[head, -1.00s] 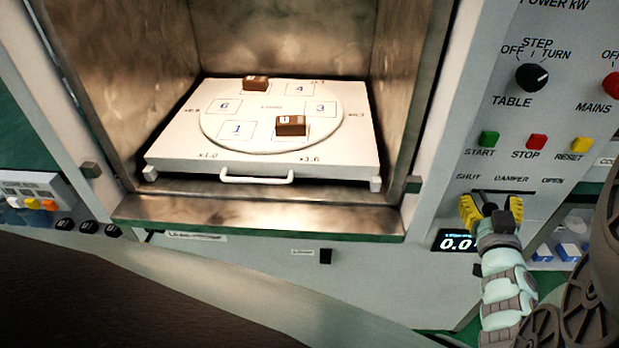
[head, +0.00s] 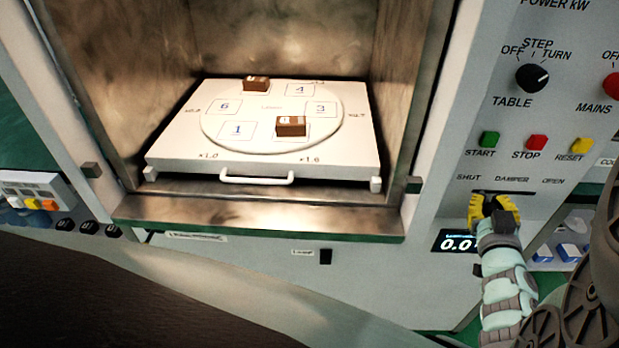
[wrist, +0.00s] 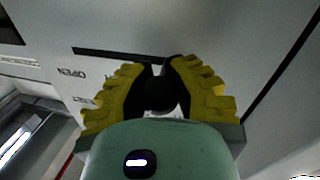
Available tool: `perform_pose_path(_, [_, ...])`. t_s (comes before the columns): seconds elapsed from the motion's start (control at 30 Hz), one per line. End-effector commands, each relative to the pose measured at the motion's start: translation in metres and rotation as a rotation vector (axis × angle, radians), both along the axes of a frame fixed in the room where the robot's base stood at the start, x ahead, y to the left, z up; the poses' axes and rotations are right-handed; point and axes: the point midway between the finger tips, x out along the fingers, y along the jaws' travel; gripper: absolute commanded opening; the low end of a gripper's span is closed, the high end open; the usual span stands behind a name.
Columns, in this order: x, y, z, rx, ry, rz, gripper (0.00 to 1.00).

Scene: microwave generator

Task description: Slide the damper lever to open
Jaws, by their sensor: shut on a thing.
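The damper slot (head: 518,192) is a dark horizontal slit in the panel, between the labels SHUT (head: 467,177) and OPEN (head: 553,181). My gripper (head: 492,203) is at the slot's left part, near the SHUT end. Its yellow fingers are closed on the dark damper lever, which they mostly hide in the head view. In the wrist view the dark round lever knob (wrist: 159,95) sits between the two yellow fingers. The slot (wrist: 110,53) runs behind them, with the OPEN label (wrist: 72,73) to the left, upside down.
Above the slot are the green START (head: 489,139), red STOP (head: 536,142) and yellow RESET (head: 579,146) buttons. The TABLE knob (head: 532,77) is higher up. A small display (head: 457,241) is just below left of my gripper. The open chamber with its turntable (head: 270,117) lies left.

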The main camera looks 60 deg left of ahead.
Motion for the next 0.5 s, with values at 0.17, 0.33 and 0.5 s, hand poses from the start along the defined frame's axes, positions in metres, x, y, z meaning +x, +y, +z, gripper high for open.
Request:
perform_pose_path(0.17, [0.000,-0.001,0.000,-0.001,0.001,-0.002,0.00])
perform_pose_path(0.33, [0.002,-0.002,0.000,-0.001,0.001,-0.002,0.00])
perform_pose_path(0.5, [0.016,-0.012,-0.001,-0.007,0.007,-0.006,0.00])
